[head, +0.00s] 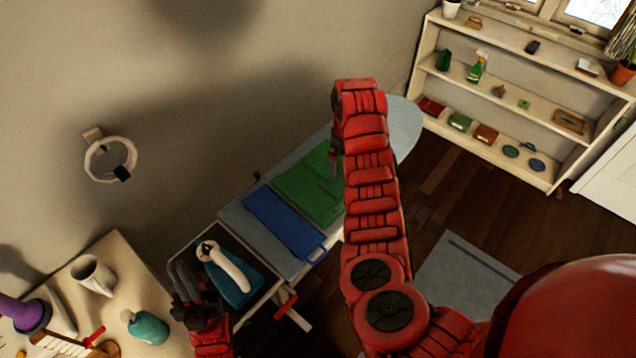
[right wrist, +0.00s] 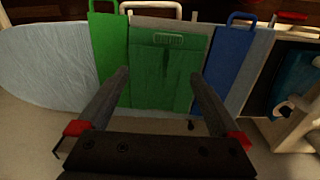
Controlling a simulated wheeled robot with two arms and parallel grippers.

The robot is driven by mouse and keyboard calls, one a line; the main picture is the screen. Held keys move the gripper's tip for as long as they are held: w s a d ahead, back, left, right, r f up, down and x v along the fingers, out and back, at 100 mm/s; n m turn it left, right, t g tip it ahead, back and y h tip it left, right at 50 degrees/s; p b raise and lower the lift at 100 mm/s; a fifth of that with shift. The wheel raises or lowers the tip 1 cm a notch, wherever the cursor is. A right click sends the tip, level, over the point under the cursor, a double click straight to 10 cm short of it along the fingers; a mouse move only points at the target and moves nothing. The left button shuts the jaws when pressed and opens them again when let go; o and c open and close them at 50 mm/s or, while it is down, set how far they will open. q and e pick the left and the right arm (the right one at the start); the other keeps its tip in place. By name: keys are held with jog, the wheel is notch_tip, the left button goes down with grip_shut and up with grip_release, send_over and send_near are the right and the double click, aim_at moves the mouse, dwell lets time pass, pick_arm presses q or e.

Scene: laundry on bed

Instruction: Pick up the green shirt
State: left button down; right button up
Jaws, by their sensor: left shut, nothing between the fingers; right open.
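The green shirt (head: 300,187) lies folded flat on the ironing board (head: 405,120), partly hidden in the head view by my right arm. In the right wrist view the dark green shirt (right wrist: 160,75) shows between the fingertips. My right gripper (head: 334,165) is open and over the shirt; it also shows in the right wrist view (right wrist: 160,78), with a finger at each side. I cannot tell whether the fingers touch the cloth. My left gripper (head: 187,285) is shut and empty at the lower left, near the iron.

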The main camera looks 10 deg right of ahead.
jog(key=s, duration=0.1)
jog(key=b, duration=0.6)
send_over(340, 203)
jog(key=shift+g, duration=0.3)
jog(key=f, duration=1)
jog(key=shift+s+d+f, duration=0.15)
jog(key=shift+s+f, duration=0.1)
jog(key=shift+f+b, duration=0.5)
jog(key=shift+b, duration=0.05)
jog(key=shift+f+p, duration=0.15)
jog(key=shift+p, duration=0.3)
notch_tip(340, 203, down, 3)
jog(key=shift+w+r+p, duration=0.15)
jog(key=shift+p, duration=0.85)
jog(key=shift+w+f, duration=0.1)
jog(key=shift+f, duration=0.9)
jog(key=shift+c, duration=0.2)
